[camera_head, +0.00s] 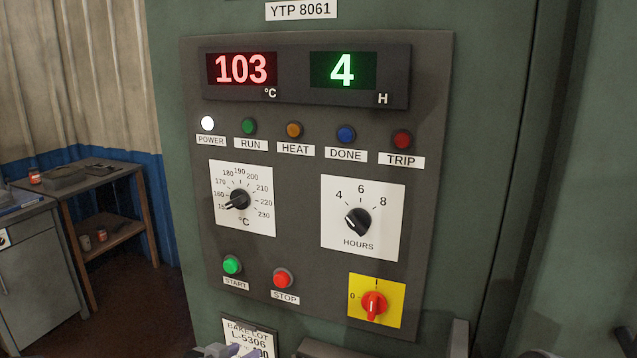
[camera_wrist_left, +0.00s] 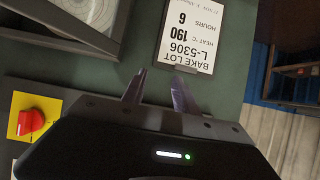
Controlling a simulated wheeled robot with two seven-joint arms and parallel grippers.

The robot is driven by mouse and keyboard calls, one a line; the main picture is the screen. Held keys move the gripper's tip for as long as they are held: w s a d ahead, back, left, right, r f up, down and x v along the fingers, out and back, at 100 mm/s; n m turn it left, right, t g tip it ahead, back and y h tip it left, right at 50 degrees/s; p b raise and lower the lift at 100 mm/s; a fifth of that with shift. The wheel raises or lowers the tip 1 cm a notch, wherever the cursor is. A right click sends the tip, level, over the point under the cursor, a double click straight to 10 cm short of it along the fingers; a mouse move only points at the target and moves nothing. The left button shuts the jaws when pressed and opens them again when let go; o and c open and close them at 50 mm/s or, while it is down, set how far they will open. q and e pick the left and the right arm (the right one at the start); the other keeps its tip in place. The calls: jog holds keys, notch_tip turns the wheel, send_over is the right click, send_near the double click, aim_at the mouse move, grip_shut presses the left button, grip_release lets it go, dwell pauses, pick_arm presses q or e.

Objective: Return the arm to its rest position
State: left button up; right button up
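My left gripper (camera_head: 230,351) shows only by its fingertips at the bottom edge of the head view, in front of the bake card. In the left wrist view its two fingers (camera_wrist_left: 157,90) stand apart with nothing between them. They are near the bake card (camera_wrist_left: 191,36), which reads L-5306, heat 190 °C, 6 hours. A small dark part at the bottom right of the head view may be my right gripper (camera_head: 538,354); its fingers cannot be made out.
The control panel (camera_head: 305,180) shows 103 °C and 4 H, with the white POWER lamp (camera_head: 207,123) lit. Below are two dials, START and STOP buttons and a red switch (camera_head: 374,304). A grey-framed box (camera_wrist_left: 116,40) juts out beside the card. A wooden table (camera_head: 100,178) stands left.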

pick_arm(q)
jog(key=s+d+f+n+g, duration=0.25)
jog(key=s+f, duration=0.35)
jog(key=f, duration=0.4)
jog(key=s+d+f+n+g, duration=0.1)
jog(key=s+d+f+g, duration=0.15)
jog(key=s+f, duration=0.5)
jog(key=s+d+f+n+g, duration=0.1)
jog(key=s+d+f+g, duration=0.1)
jog(key=s+f, duration=0.5)
jog(key=s+d+f+n+g, duration=0.1)
jog(key=s+f+g, duration=0.3)
jog(key=s+f, duration=0.4)
jog(key=s, duration=0.4)
jog(key=shift+d, duration=0.4)
jog(key=shift+w+f, duration=0.1)
pick_arm(e)
jog(key=shift+c, duration=0.5)
